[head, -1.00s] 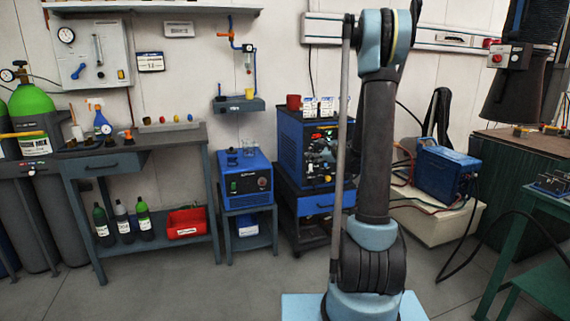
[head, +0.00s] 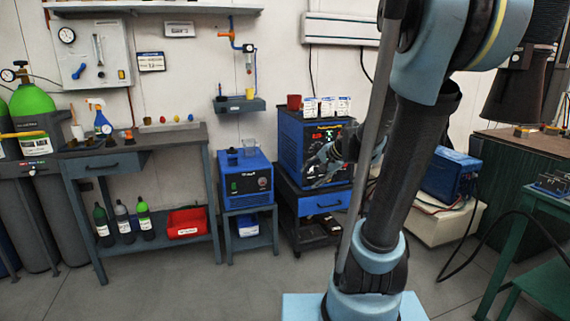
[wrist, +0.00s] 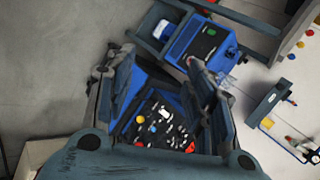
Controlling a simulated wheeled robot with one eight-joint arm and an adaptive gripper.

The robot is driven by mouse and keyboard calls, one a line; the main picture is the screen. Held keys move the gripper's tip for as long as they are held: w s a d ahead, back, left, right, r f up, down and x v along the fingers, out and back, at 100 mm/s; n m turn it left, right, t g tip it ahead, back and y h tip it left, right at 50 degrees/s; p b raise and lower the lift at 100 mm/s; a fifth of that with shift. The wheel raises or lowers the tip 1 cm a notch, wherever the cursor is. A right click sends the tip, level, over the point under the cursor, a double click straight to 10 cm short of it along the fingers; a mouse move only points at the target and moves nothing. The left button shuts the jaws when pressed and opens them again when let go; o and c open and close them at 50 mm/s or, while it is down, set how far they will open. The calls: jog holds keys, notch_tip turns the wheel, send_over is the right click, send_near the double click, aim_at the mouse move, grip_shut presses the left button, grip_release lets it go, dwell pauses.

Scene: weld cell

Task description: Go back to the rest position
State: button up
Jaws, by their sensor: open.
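My gripper (head: 322,165) shows in the head view in front of the blue welding machine (head: 290,140), partly behind my own arm. In the wrist view my gripper (wrist: 158,72) has its two dark fingers spread wide apart, with nothing held between them. The machine's dark front panel (wrist: 160,118), with white, yellow and red marks, shows beyond the gap between the fingers. My arm is bent, with its upper part leaning to the right and close to the head camera.
A smaller blue unit (head: 262,181) stands left of the machine on a low stand, with a clear glass (head: 249,147) on top. A workbench (head: 185,134) and gas cylinders (head: 30,100) are at the left. A green table (head: 552,196) stands at the right. Floor in front is clear.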

jog(key=s+d+f+n+g+h, duration=0.1)
jog(key=s+d+f+n, duration=0.1)
jog(key=s, duration=0.6)
jog(key=s+d+f+n+g+h, duration=0.1)
jog(key=s+d+f+n+h, duration=0.1)
jog(key=s, duration=0.6)
jog(key=s+d+f+n+g+h, duration=0.2)
jog(key=s+d+f+n, duration=0.2)
jog(key=s, duration=0.4)
jog(key=shift+s+d+f+n, duration=0.2)
jog(key=shift+s+f+n, duration=0.1)
jog(key=shift+n, duration=0.2)
